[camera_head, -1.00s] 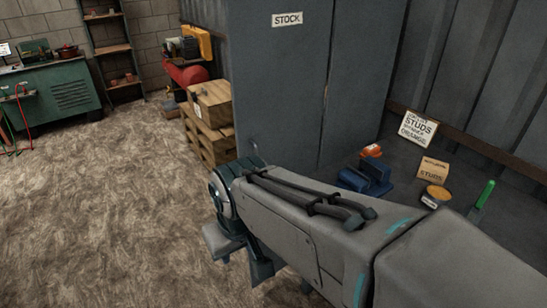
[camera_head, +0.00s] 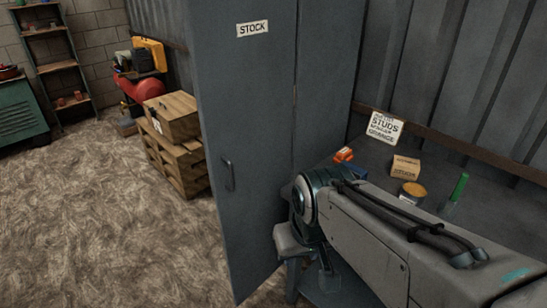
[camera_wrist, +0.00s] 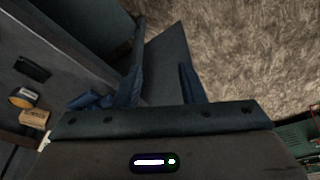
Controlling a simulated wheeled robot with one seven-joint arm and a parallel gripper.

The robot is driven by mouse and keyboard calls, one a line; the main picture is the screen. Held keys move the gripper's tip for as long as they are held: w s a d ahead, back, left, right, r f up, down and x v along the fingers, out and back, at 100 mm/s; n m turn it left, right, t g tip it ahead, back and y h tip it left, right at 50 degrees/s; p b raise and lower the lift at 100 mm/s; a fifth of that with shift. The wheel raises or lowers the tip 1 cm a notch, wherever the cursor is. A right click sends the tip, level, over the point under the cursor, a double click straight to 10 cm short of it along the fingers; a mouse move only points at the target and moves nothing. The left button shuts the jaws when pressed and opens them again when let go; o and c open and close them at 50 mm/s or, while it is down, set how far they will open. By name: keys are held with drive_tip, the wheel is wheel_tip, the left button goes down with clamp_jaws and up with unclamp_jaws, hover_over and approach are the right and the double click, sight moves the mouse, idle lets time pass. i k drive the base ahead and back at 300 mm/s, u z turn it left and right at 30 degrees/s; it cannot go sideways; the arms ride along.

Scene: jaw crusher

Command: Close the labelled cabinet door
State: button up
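The grey cabinet door (camera_head: 255,110) bears a white STOCK label (camera_head: 252,29) near its top. Its dark vertical handle (camera_head: 230,174) is close to the left edge. The door seems to stand out from its cabinet, but how far it is open is hard to tell. My gripper (camera_head: 308,280) hangs below the wrist, right of the door's lower part. In the wrist view the two fingers (camera_wrist: 163,85) are apart with nothing clearly held. A grey panel (camera_wrist: 167,60) shows beyond and between them; contact cannot be told.
A bench at the right carries a studs sign (camera_head: 384,127), a small box (camera_head: 405,167), an orange-topped tin (camera_head: 413,190) and a green-handled tool (camera_head: 459,187). Wooden crates (camera_head: 175,150) stand left of the door. The floor (camera_head: 110,225) at the left is clear.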

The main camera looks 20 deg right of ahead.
sight(243, 52)
drive_tip(key=z, duration=0.05)
drive_tip(key=i, duration=0.95)
drive_tip(key=k, duration=0.45)
drive_tip(key=z, duration=1.55)
drive_tip(key=k, duration=0.95)
drive_tip(key=u, duration=1.4)
drive_tip(key=i, duration=0.5)
drive_tip(key=z, duration=0.05)
